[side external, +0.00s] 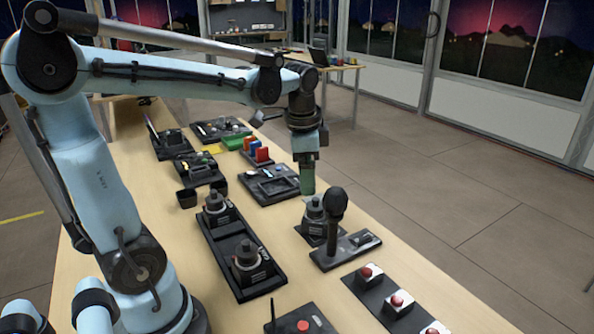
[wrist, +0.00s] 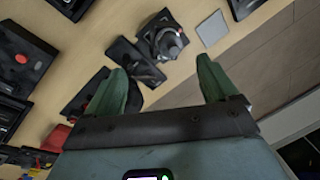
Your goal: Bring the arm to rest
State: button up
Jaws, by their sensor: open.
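My gripper (side external: 307,178) hangs pointing down above the right part of the table, over the area just behind a black knob unit (side external: 314,212). In the wrist view my gripper (wrist: 165,88) shows two green fingers spread apart with nothing between them. Beyond the fingers, the wrist view shows a dark round-topped device (wrist: 162,38) on the table. My arm reaches across from the left, with its forearm roughly level. Whether the fingertips touch anything is not clear in the side view, but they appear to be above the surface.
A black microphone-like stand (side external: 337,205) rises close to my gripper. A long black tray (side external: 222,262) with two knobs, red-button boxes (side external: 397,302) and coloured blocks (side external: 258,150) stand on the wooden table (side external: 400,255). Open floor (side external: 450,190) lies to the right.

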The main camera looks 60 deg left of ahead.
jog(key=s+d+f+n+t+h, duration=0.1)
jog(key=s+d+f+n+t, duration=0.2)
jog(key=d, duration=0.7)
jog(key=s+n+t, duration=0.2)
jog(key=shift+s+n+h, duration=0.15)
jog(key=shift+n+h, duration=0.15)
jog(key=shift+n, duration=0.1)
